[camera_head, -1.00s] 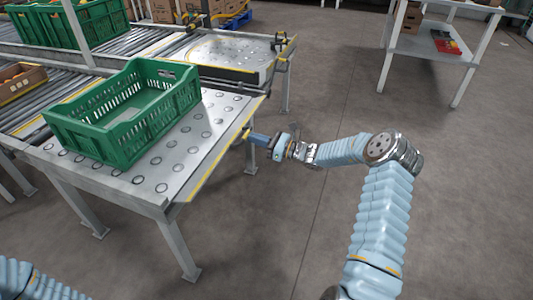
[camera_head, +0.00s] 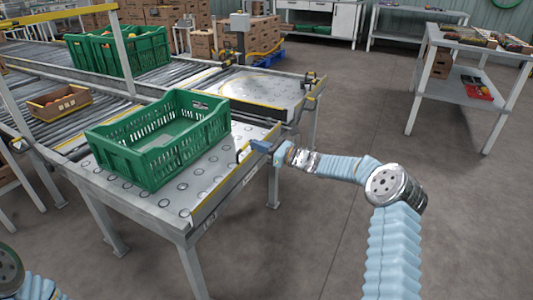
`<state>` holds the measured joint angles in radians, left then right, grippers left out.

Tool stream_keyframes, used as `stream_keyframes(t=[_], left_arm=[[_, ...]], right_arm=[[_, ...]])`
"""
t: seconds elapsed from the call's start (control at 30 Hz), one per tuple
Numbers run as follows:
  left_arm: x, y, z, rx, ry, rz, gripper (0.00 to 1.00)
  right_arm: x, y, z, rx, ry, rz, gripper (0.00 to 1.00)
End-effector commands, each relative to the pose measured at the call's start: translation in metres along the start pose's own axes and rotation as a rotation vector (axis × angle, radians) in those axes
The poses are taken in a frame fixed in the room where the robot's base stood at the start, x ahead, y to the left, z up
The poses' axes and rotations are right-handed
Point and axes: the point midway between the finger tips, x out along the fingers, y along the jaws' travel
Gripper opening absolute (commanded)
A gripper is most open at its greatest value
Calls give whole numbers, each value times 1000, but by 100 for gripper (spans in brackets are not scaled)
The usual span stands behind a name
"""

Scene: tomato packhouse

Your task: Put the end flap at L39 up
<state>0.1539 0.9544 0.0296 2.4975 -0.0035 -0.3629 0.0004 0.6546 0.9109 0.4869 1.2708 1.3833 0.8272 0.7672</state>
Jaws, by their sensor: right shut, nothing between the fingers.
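The ball table (camera_head: 160,208) has a yellow-striped right edge (camera_head: 215,196), where the end flap appears to be. I cannot read an L39 label, and I cannot tell clearly whether the flap is up or down. A thin dark and yellow bracket (camera_head: 241,155) stands at this edge. My right gripper (camera_head: 262,147) is shut and empty, close beside the bracket at the table's right edge. Whether it touches is unclear. My left gripper is out of view; only part of that arm shows at the lower left.
A green crate (camera_head: 160,139) stands empty on the ball table. A second table (camera_head: 262,88) lies behind, and roller conveyors with a cardboard tray (camera_head: 60,103) and green crates (camera_head: 135,52) lie to the left. A white shelf (camera_head: 470,91) stands at right. The floor between is clear.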

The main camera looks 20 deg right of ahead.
Motion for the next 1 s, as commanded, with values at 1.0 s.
stream_keyframes(t=[1.0], left_arm=[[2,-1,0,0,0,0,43]], right_arm=[[27,0,7,0,0,-1,0]])
